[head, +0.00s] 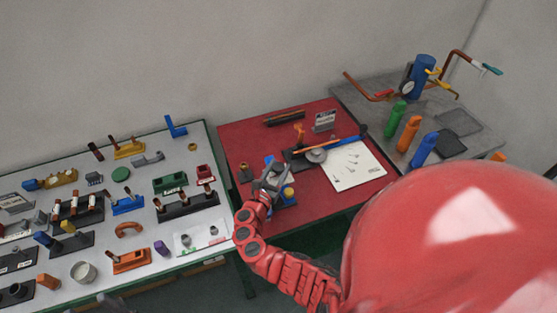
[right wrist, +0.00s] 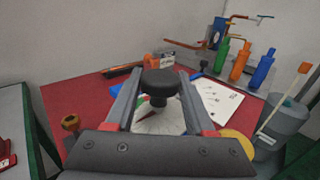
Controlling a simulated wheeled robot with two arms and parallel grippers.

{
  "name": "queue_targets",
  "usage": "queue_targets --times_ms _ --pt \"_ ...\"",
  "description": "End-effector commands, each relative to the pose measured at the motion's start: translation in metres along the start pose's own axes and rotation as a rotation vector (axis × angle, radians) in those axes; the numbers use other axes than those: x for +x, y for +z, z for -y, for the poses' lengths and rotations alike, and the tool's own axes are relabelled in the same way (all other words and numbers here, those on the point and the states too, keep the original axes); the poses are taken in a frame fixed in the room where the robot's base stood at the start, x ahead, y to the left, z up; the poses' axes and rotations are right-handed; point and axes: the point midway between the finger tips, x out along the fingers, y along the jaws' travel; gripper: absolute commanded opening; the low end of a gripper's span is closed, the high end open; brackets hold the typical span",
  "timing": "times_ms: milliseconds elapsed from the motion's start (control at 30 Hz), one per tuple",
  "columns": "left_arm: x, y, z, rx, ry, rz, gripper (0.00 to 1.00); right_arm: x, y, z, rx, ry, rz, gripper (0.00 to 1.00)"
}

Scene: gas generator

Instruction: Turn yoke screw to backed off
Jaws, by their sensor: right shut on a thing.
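In the head view my right gripper (head: 272,180) is over the left part of the red mat. The gripper is shut on this knob. The knob's lower stem and what it threads into are mostly hidden. In the head view the gripper covers the knob, and blue and dark parts show around it. My left gripper does not show clearly.
A white sheet (head: 352,165) lies on the red mat (head: 240,145). Green, orange and blue cylinders (head: 424,150) stand on the grey table at right. A white table (head: 100,200) at left is crowded with parts.

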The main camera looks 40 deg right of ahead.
Motion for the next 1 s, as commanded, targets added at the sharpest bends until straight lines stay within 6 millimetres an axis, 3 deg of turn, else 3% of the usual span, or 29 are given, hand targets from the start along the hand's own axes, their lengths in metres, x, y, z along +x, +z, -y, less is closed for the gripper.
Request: queue_targets --times_ms 33,167,567,767,1000 --pt "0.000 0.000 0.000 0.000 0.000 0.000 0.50 0.000 0.001 0.000 0.000 0.001 0.001 0.59" --pt "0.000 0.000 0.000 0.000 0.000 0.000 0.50 0.000 0.000 0.000 0.000 0.000 0.001 0.83" --pt "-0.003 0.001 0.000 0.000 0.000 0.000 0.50 -0.005 -0.001 -0.001 -0.001 0.002 0.002 0.84" --pt "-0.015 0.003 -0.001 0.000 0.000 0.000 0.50 -0.036 -0.004 -0.001 0.000 0.007 0.001 0.84" --pt "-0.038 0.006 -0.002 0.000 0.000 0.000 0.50 -0.102 -0.006 -0.002 0.001 0.010 0.000 0.84"
